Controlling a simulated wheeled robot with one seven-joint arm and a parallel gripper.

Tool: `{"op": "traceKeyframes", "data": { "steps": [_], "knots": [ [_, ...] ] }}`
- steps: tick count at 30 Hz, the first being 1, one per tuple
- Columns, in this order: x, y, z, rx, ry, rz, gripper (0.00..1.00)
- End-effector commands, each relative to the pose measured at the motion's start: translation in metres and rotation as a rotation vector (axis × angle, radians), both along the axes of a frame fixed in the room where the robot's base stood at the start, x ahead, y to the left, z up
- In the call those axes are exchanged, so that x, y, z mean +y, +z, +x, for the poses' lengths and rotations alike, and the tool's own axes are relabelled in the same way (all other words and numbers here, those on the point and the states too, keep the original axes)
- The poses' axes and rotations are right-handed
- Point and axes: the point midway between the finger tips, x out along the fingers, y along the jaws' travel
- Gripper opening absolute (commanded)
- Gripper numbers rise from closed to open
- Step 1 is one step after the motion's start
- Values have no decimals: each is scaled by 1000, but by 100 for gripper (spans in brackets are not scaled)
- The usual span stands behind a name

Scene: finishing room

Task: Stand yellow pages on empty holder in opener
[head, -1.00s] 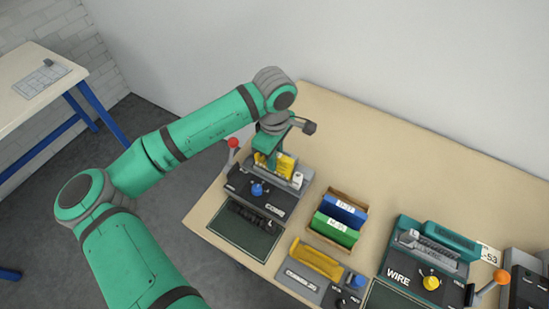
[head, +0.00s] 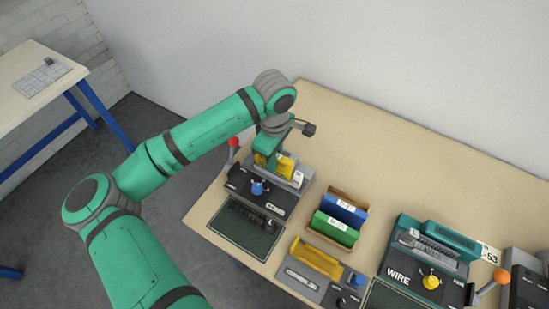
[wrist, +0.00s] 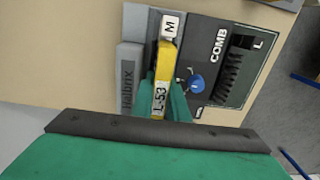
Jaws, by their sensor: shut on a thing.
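The yellow pages (head: 287,165), a thin block with an L-53 label, are between my gripper's green fingers. They also show edge-on in the wrist view (wrist: 166,62). My gripper (head: 270,158) is shut on them, over the back of the dark machine marked COMB (head: 240,184). In the wrist view, the pages line up with a slot-like part beside the grey strip marked Halbrix (wrist: 130,75), with a white M tag (wrist: 170,26) at the far end. I cannot tell whether the pages rest in the holder; the fingers hide their lower part.
A crate (head: 314,227) with blue and green blocks stands right of the COMB machine. A grey unit with a yellow tray (head: 318,258) is in front. The teal WIRE machine (head: 445,239) is further right. A red-knobbed lever (head: 234,142) rises left of my gripper. The back of the table is clear.

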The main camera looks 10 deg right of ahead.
Motion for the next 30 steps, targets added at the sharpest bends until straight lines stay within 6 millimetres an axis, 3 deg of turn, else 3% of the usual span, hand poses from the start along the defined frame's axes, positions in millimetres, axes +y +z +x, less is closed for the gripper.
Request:
{"op": "traceKeyframes", "data": {
  "steps": [3, 4, 5, 16, 30],
  "knots": [
    [0, -2, 0, 0, 0, 0, 0],
    [0, -2, 0, 0, 0, 0, 16],
    [0, -2, 0, 0, 0, 0, 22],
    [0, 1, 0, 0, 0, 0, 22],
    [0, 33, 0, 0, 0, 0, 22]
  ]
}}
